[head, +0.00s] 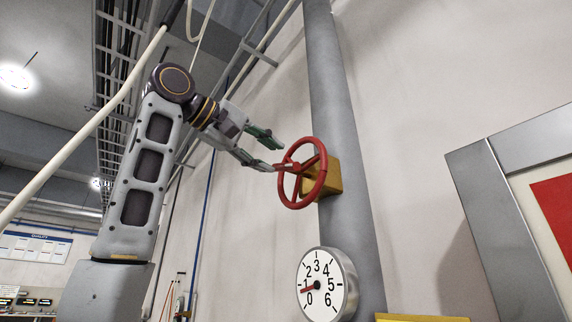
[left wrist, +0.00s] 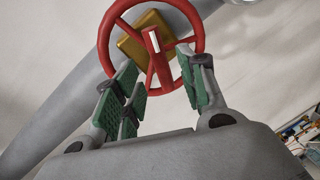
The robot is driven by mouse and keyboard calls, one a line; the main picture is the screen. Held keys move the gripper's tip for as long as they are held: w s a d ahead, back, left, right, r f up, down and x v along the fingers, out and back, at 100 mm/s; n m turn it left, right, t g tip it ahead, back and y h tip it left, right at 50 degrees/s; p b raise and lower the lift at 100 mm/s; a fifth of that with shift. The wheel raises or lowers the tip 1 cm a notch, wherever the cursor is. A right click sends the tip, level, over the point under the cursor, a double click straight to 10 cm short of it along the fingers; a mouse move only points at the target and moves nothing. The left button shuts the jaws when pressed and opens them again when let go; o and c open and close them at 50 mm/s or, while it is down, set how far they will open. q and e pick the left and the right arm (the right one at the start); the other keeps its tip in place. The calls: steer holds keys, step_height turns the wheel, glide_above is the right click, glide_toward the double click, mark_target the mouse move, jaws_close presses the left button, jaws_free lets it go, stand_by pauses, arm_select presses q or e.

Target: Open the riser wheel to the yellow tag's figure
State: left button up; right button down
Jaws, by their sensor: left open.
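The red riser wheel (head: 303,194) is on a mustard-yellow block (head: 335,178) on the grey riser pipe (head: 335,80). My left gripper (head: 275,156) is open just left of the wheel, its fingertips close to the rim; contact cannot be told. In the left wrist view, the wheel (left wrist: 200,42) shows beyond the open green-padded fingers (left wrist: 158,62), with a red bar with a white mark (left wrist: 153,42) between them. The round gauge (head: 318,307) below reads 0 to 6, its red needle between 0 and 1. A yellow edge (head: 420,318) shows at the bottom; no figure is visible on it.
A grey-framed panel with a red area (head: 552,215) stands at the right. Cable trays and pale pipes (head: 125,85) run overhead at the left. A thin blue line (head: 205,215) runs down the wall.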

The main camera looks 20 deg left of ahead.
mark_target(282, 164)
arm_select(q)
steer(key=p+x, duration=0.1)
steer(key=x, duration=0.4)
steer(key=shift+w+d, duration=0.1)
steer(key=shift+w, duration=0.1)
steer(key=shift+w+d+f+p, duration=0.15)
steer(key=shift+w+d+p, duration=0.25)
steer(key=shift+w, duration=0.2)
jaws_close()
